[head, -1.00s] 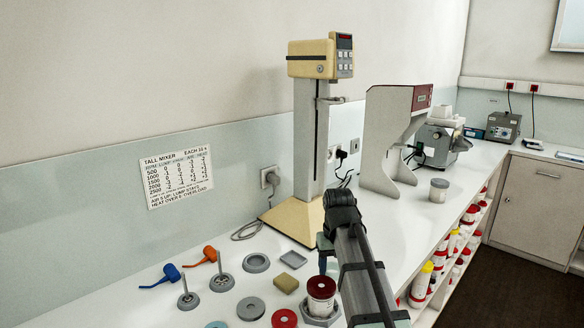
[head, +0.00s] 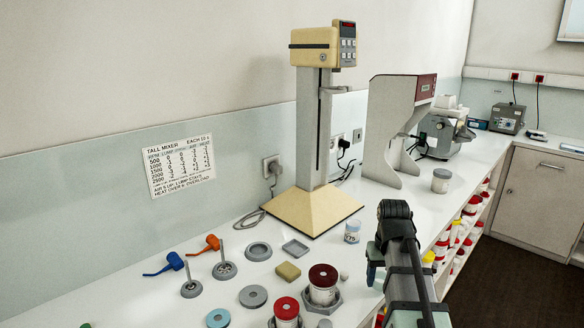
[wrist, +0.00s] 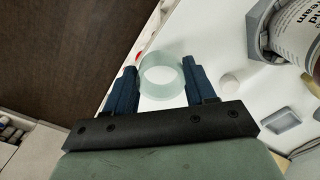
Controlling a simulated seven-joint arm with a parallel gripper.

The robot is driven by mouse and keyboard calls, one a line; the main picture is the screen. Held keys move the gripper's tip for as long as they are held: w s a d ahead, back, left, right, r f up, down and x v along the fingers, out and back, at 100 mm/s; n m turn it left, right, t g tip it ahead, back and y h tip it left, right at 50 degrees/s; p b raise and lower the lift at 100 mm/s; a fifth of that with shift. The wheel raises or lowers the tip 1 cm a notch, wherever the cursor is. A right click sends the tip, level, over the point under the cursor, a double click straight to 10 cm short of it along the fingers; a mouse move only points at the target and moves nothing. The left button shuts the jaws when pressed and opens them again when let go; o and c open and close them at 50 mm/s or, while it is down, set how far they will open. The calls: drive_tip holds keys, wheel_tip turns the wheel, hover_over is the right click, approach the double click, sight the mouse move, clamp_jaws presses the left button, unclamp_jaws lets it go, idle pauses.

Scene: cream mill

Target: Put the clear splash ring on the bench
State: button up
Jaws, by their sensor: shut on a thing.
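The clear splash ring, a pale see-through greenish band, shows in the wrist view (wrist: 160,80) between the two dark blue fingers of my gripper (wrist: 162,82). The gripper is shut on it, with a finger on each side. White bench top shows through and around the ring, near the bench's front edge. In the head view my gripper (head: 374,272) is over the front part of the white bench (head: 225,285), right of a red-lidded jar. The ring is hard to make out there, and its height above the bench cannot be told.
A red-lidded jar (head: 322,284) stands in a grey hexagonal holder left of the gripper. A small clear labelled cup (head: 352,231) stands behind, by the tall mixer (head: 312,205). Dark floor (wrist: 75,50) lies beyond the edge.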

sight(284, 258)
drive_tip(key=shift+d, duration=0.2)
drive_tip(key=shift+w+a+r, duration=0.1)
drive_tip(key=shift+w+a, duration=0.1)
drive_tip(key=shift+w, duration=0.05)
drive_tip(key=w+a+r+n, duration=0.1)
drive_tip(key=w+a+n, duration=0.2)
drive_tip(key=a+n, duration=0.1)
drive_tip(key=w+a+r+n, duration=0.1)
drive_tip(key=w+a+n, duration=0.2)
drive_tip(key=a+n, duration=0.1)
drive_tip(key=w+a+r+n, duration=0.2)
drive_tip(key=a+n, duration=0.2)
drive_tip(key=shift+w, duration=0.4)
drive_tip(key=w+a+r+n, duration=0.2)
drive_tip(key=w+a+n, duration=0.1)
drive_tip(key=a+n, duration=0.35)
drive_tip(key=w+a+r+n, duration=0.2)
drive_tip(key=a+n, duration=0.4)
drive_tip(key=a, duration=0.2)
drive_tip(key=shift+w+a+f, duration=0.1)
drive_tip(key=shift+f, duration=2.45)
drive_tip(key=shift+w+a+f, duration=0.1)
drive_tip(key=shift+f, duration=2.45)
drive_tip(key=shift+f, duration=0.15)
drive_tip(key=o, duration=0.8)
